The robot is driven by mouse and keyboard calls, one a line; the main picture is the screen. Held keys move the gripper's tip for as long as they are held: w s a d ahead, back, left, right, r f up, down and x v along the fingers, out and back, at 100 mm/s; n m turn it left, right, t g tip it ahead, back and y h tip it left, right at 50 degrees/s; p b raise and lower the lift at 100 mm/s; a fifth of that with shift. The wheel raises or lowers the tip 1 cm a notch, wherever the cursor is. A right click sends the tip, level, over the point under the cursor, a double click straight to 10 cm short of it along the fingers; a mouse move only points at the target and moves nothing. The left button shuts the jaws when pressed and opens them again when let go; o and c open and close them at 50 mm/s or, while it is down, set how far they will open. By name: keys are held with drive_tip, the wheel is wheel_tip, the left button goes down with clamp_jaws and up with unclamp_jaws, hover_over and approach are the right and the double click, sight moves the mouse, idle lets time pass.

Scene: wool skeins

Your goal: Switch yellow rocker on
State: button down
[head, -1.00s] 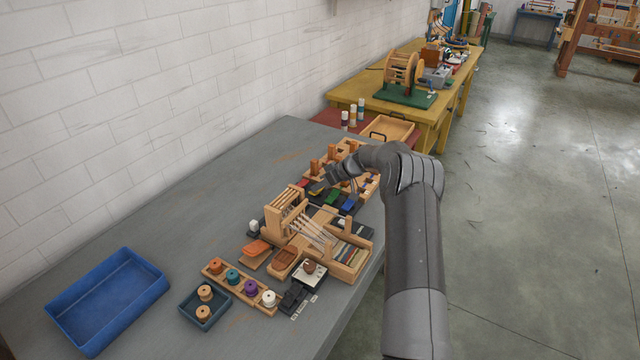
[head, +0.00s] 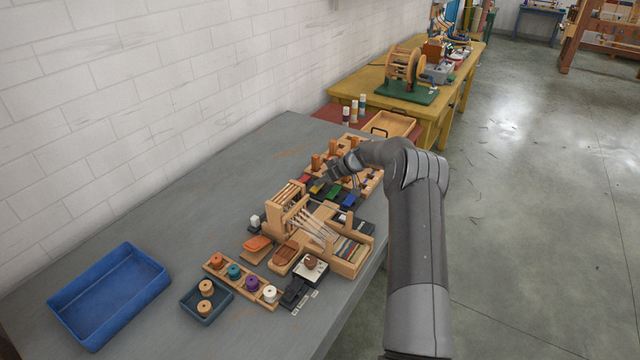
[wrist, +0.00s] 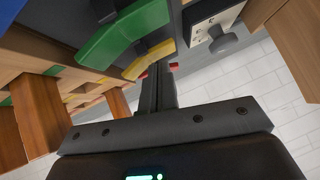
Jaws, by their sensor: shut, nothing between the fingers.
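The yellow rocker (head: 317,187) is one of a row of coloured rockers on a dark base, between a red rocker (head: 305,180) and a green rocker (head: 333,194). In the wrist view the yellow rocker (wrist: 150,60) shows as a curved yellow strip just beyond my fingers. My gripper (head: 338,175) is over the row in the head view. Its fingers are shut together and empty in the wrist view (wrist: 158,72), with the tips close to the yellow rocker. I cannot tell whether they touch it or which way it is tilted.
A blue rocker (head: 349,200) is at the row's near right end. A wooden peg rack (head: 316,162) stands behind the row, and a small wooden loom (head: 288,204) in front. A blue tray (head: 110,296) lies at left.

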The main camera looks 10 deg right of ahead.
drive_tip(key=shift+w+d+r, duration=0.1)
drive_tip(key=shift+r, duration=0.05)
drive_tip(key=shift+r, duration=0.35)
wheel_tip(320, 180, up, 3)
drive_tip(key=shift+f, duration=0.1)
drive_tip(key=s+a+v, duration=0.1)
drive_tip(key=v, duration=0.9)
drive_tip(key=shift+r, duration=0.3)
drive_tip(key=shift+a, duration=0.15)
drive_tip(key=s+a+r+m+h, duration=0.1)
drive_tip(key=s+a+r+h, duration=0.1)
drive_tip(key=s+a+r, duration=0.35)
drive_tip(key=s+a+r+m+g+h, duration=0.1)
drive_tip(key=s+a+r, duration=0.2)
drive_tip(key=s+r, duration=0.5)
drive_tip(key=s+a+r+m+h, duration=0.15)
drive_tip(key=s+a+r, duration=0.25)
drive_tip(key=s, duration=0.6)
drive_tip(key=s+f+m+t+h, duration=0.1)
drive_tip(key=s+m+h, duration=0.2)
drive_tip(key=s, duration=2.4)
drive_tip(key=shift+m+t, duration=0.3)
drive_tip(key=shift+m, duration=0.35)
